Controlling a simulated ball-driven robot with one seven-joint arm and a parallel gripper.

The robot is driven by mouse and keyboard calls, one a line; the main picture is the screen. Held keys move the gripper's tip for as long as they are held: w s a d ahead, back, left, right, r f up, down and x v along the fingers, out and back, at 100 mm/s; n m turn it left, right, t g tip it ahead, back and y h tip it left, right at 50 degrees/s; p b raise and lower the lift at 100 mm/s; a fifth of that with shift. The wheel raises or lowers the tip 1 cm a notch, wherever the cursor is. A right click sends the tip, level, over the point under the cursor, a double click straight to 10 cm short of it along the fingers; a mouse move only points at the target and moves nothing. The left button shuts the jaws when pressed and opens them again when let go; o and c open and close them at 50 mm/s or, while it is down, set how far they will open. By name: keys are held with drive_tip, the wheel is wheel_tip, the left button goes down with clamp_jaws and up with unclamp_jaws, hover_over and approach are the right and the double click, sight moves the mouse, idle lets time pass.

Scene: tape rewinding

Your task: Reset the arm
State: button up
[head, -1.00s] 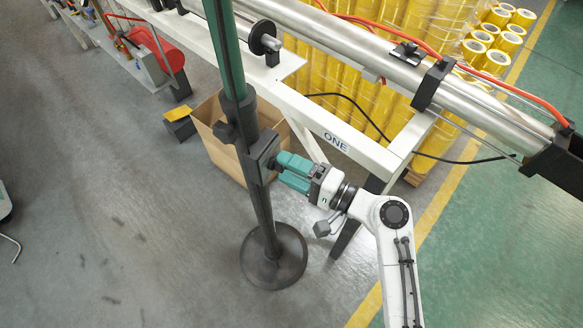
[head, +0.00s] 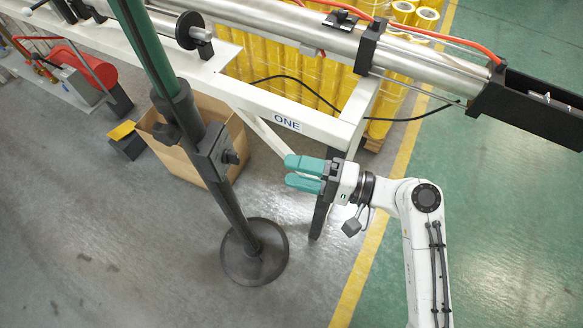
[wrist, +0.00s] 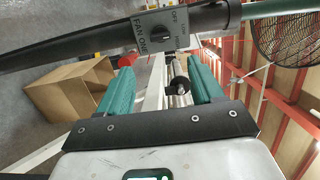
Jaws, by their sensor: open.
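My gripper (head: 303,173) has teal fingers and is open and empty. In the head view it points left toward the dark pole of a standing fan (head: 222,195), with a clear gap between them. A switch box with a knob (head: 222,153) sits on the pole at about the fingers' height. In the wrist view the fan pole crosses the top, and the switch box (wrist: 165,35) is marked "FAN ONE" and "OFF". The parted fingers show below it, at the left and right.
A white machine frame marked "ONE" (head: 287,122) carries steel rollers behind my gripper. A cardboard box (head: 188,160) stands left of the pole. The fan's round base (head: 253,252) rests on the floor. Yellow tape rolls (head: 300,75) stand behind the frame. Green floor (head: 510,230) at right is free.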

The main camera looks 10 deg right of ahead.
idle(0.4)
drive_tip(key=s+d+f+n+g+h, duration=0.4)
drive_tip(key=s+d+f+g+h, duration=0.1)
drive_tip(key=s+d+f+h, duration=0.85)
drive_tip(key=s+d+g+h, duration=0.1)
drive_tip(key=s+d+h, duration=0.2)
drive_tip(key=s+d, duration=0.3)
drive_tip(key=shift+s+d+f+n+g, duration=0.2)
drive_tip(key=shift+s+d+n+g, duration=0.2)
drive_tip(key=shift+s, duration=0.6)
